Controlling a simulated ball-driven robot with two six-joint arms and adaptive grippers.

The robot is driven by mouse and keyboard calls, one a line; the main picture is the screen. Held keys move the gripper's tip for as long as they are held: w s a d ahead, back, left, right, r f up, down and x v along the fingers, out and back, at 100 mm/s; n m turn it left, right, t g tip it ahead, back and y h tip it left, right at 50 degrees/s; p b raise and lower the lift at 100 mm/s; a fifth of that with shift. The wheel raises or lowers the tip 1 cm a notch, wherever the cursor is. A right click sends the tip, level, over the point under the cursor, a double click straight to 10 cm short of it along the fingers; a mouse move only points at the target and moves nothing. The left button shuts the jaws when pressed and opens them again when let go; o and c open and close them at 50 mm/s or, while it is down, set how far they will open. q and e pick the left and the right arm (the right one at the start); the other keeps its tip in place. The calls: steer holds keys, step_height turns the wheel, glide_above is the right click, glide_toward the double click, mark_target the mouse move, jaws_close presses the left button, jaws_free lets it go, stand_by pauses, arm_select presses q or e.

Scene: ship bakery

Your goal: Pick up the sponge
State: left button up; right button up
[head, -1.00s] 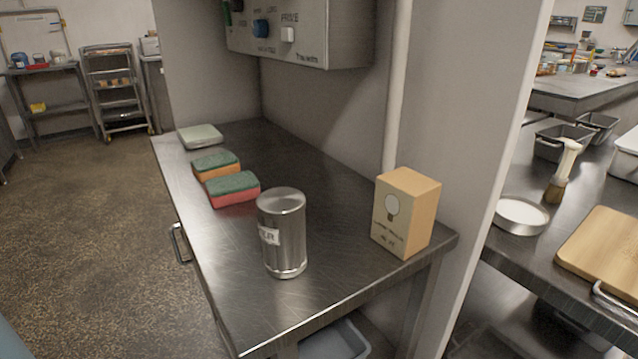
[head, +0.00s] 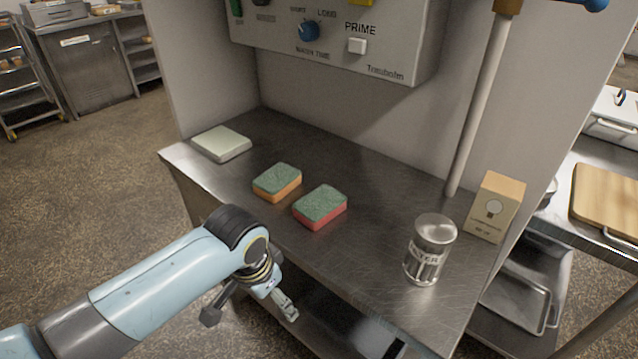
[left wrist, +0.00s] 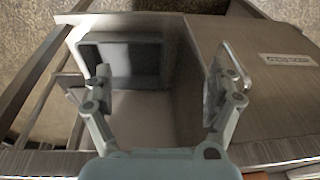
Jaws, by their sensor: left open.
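Two sponges with green tops lie flat on the steel counter in the head view. One has an orange body (head: 277,184); the other has a red body (head: 320,208), to its right and nearer. My left gripper (head: 250,313) is in front of the counter's near edge, below and left of the sponges and apart from them. In the left wrist view its fingers (left wrist: 160,88) are spread wide with nothing between them. Small orange-brown bits show at that view's lower right edge, too cropped to identify surely. My right gripper is not in view.
The steel counter (head: 375,230) also bears a pale flat block (head: 222,143), a metal canister (head: 430,250) and a cardboard box (head: 495,207). A control panel (head: 340,38) overhangs the back. A grey bin (left wrist: 125,60) shows below in the left wrist view.

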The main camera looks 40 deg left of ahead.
arm_select(q)
steer(key=shift+m, duration=0.3)
steer(key=w+r+p, duration=0.1)
steer(key=r, duration=0.3)
steer(key=w+r+p, duration=0.1)
steer(key=w+r, duration=0.1)
steer(key=r, duration=0.3)
steer(key=w+r+p, duration=0.1)
steer(key=r, duration=0.3)
steer(key=shift+w+d+r, duration=0.15)
steer(key=shift+w+d, duration=0.1)
steer(key=shift+d, duration=0.05)
steer(key=p, duration=0.1)
glide_toward(320, 201)
steer(key=shift+g+h, duration=0.4)
steer(key=f, duration=0.3)
steer(key=w+f, duration=0.1)
steer(key=shift+a+f, duration=0.2)
steer(key=shift+a, duration=0.15)
steer(key=shift+m, duration=0.3)
steer(key=f, duration=0.2)
steer(key=w+f+p, duration=0.1)
steer(key=f, duration=0.2)
steer(key=shift+w+f, duration=0.1)
steer(key=shift+f, duration=0.2)
steer(key=shift+c, duration=0.3)
steer(key=c, duration=0.7)
steer(key=shift+c, duration=0.3)
